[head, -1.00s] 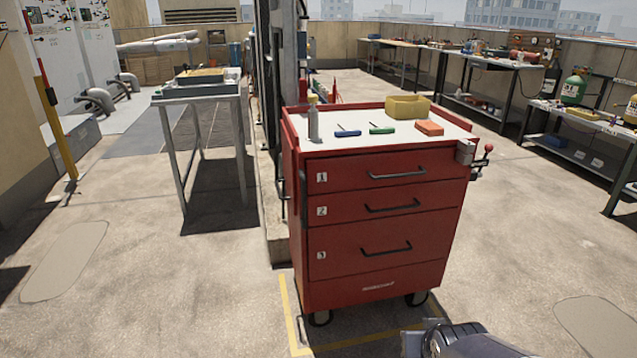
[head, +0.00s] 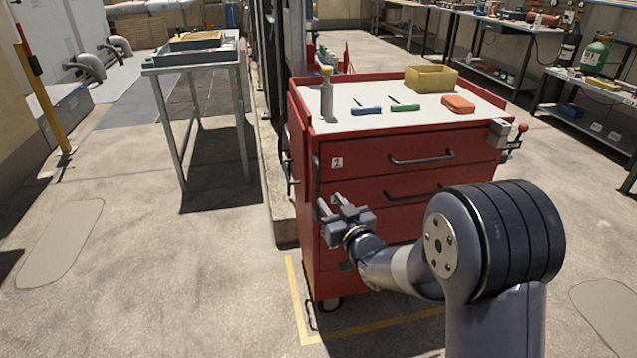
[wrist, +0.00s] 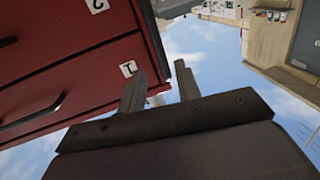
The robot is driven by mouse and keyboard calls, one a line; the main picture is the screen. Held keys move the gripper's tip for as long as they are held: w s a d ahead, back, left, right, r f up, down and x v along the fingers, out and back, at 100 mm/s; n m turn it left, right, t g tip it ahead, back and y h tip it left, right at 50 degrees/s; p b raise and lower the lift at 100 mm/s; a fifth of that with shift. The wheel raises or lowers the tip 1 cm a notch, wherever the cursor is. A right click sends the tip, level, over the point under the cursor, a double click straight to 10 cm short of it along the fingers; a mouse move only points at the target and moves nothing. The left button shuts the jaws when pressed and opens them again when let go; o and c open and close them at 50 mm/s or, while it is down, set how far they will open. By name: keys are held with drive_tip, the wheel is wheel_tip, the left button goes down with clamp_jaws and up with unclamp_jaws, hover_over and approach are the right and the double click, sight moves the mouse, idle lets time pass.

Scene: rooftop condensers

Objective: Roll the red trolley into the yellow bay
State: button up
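The red trolley (head: 368,147) stands upright with numbered drawers, black handles and a white top; my arm hides part of its lower front. It fills the upper left of the wrist view (wrist: 85,40). Yellow bay lines (head: 295,290) run on the floor along its left side and across its front, meeting in a corner at its front left wheel. The bay's far and right sides are hidden. My gripper (head: 331,204) is in front of the trolley's left front edge, around second-drawer height. Its fingers (wrist: 160,78) are apart, with no object visibly held; contact with the trolley is unclear.
A metal table (head: 190,67) stands back left. A concrete kerb (head: 284,218) is beside the trolley's left side. Floor at left is open.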

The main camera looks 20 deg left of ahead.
sight(319, 186)
drive_tip(key=x, duration=0.9)
drive_tip(key=shift+b, duration=0.4)
clamp_jaws()
idle(1.0)
